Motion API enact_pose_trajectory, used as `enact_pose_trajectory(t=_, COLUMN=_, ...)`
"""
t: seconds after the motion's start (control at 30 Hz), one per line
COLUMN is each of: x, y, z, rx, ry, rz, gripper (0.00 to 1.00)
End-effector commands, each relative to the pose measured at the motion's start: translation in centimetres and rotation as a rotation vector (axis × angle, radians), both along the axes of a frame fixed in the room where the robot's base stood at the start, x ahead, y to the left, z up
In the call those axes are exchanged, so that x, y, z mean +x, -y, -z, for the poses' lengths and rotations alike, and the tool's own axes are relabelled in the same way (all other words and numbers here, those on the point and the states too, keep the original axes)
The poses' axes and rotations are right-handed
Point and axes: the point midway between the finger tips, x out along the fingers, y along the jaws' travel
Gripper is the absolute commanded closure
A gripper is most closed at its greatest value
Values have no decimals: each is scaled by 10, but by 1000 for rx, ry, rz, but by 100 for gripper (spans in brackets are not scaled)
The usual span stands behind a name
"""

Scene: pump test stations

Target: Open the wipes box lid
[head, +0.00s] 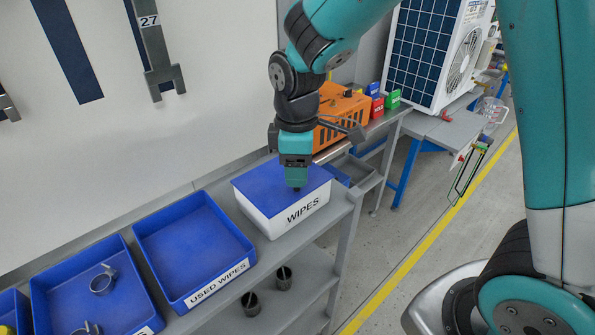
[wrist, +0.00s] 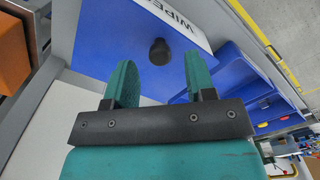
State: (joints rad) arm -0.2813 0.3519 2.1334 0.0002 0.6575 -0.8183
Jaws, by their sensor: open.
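The wipes box (head: 288,217) is white with a blue lid (head: 258,184) and stands on the grey shelf. The lid is closed. A dark round knob (wrist: 159,52) stands on the lid in the wrist view. My gripper (head: 296,184) is above the lid, pointing down. In the wrist view my gripper (wrist: 158,82) is open, with its two teal fingers apart and nothing between them. The knob shows beyond the fingertips, roughly between them. In the head view the knob is mostly hidden by the fingers.
Dark cups (head: 284,278) stand on the lower shelf. The floor at right is open.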

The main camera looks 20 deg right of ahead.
Motion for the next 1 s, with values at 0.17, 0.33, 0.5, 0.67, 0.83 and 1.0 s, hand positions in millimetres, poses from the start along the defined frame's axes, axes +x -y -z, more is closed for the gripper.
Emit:
enact_pose_trajectory(t=0.17, x=0, y=0, z=16, rx=0, ry=-1, rz=0, gripper=50)
enact_pose_trajectory(t=0.33, x=0, y=0, z=20, rx=0, ry=1, rz=0, gripper=50)
enact_pose_trajectory(t=0.5, x=0, y=0, z=20, rx=0, ry=1, rz=0, gripper=50)
enact_pose_trajectory(t=0.67, x=0, y=0, z=20, rx=0, ry=1, rz=0, gripper=87)
enact_pose_trajectory(t=0.83, x=0, y=0, z=20, rx=0, ry=1, rz=0, gripper=100)
enact_pose_trajectory(t=1.0, x=1, y=1, z=16, rx=-3, ry=-13, rz=3, gripper=100)
